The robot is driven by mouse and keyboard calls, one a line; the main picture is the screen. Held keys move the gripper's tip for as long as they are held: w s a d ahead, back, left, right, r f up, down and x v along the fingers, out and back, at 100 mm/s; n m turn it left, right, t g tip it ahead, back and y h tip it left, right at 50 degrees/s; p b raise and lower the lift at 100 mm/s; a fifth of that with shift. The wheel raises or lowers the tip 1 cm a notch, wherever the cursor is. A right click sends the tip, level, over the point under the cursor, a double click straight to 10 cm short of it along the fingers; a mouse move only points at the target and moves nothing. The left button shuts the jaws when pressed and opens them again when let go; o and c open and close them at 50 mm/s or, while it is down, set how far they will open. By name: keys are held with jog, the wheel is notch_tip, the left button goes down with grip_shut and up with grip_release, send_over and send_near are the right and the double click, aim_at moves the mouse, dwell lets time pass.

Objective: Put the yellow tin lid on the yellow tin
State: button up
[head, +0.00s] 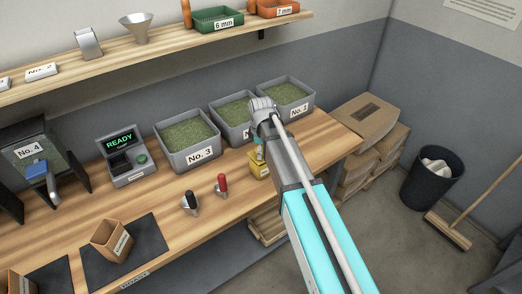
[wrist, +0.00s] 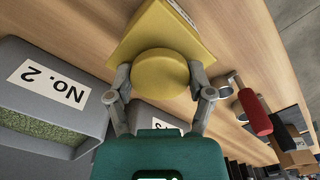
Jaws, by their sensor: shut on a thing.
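The yellow tin (head: 259,169) stands on the wooden bench in front of the grey bins, partly hidden by my arm. In the wrist view the tin (wrist: 150,32) shows as a square yellow block with a white label on one side. My gripper (wrist: 161,80) is shut on the round yellow tin lid (wrist: 161,68), one finger on each side of it. The lid overlaps the tin in the wrist view; I cannot tell whether they touch.
Grey bins of green beans, No. 3 (head: 188,145) and No. 2 (wrist: 35,110) among them, stand behind the tin. A red-handled scoop (head: 221,185) and a black-handled scoop (head: 190,203) stand to its left. Bare bench lies between the scoops and the tin.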

jog(key=shift+f+b, duration=0.45)
jog(key=shift+f, duration=0.05)
dwell(1.4)
dwell(0.4)
jog(key=o, duration=1.1)
jog(key=shift+r, duration=0.15)
notch_tip(320, 180, up, 7)
jog(key=p, duration=0.7)
jog(key=shift+d+f, duration=0.25)
jog(key=s+d+f+b, duration=0.1)
jog(key=d+b, duration=0.1)
jog(key=d, duration=1.4)
jog(key=shift+s+d+f, duration=0.25)
jog(key=shift+d+f, duration=0.1)
jog(key=shift+d, duration=0.05)
